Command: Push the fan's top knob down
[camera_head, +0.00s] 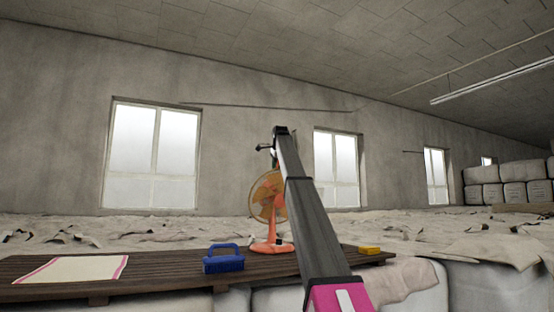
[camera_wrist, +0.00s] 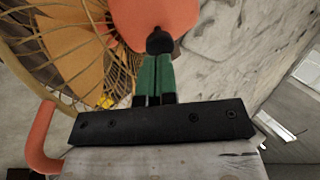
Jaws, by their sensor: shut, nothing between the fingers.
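The orange fan stands on the dark wooden platform, its caged head (camera_head: 266,196) partly hidden behind my arm in the head view. In the wrist view its wire cage (camera_wrist: 60,45) fills the upper left, and its orange motor housing (camera_wrist: 185,14) is at the top. A small black knob (camera_wrist: 159,40) shows against the housing. My gripper (camera_wrist: 157,58) has green fingers shut together and empty, with their tips right at the knob. I cannot tell whether they press on it. In the head view my arm hides most of the gripper.
Pale wrapped bales (camera_head: 480,285) stand at the front right. The air around the fan's left side is clear.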

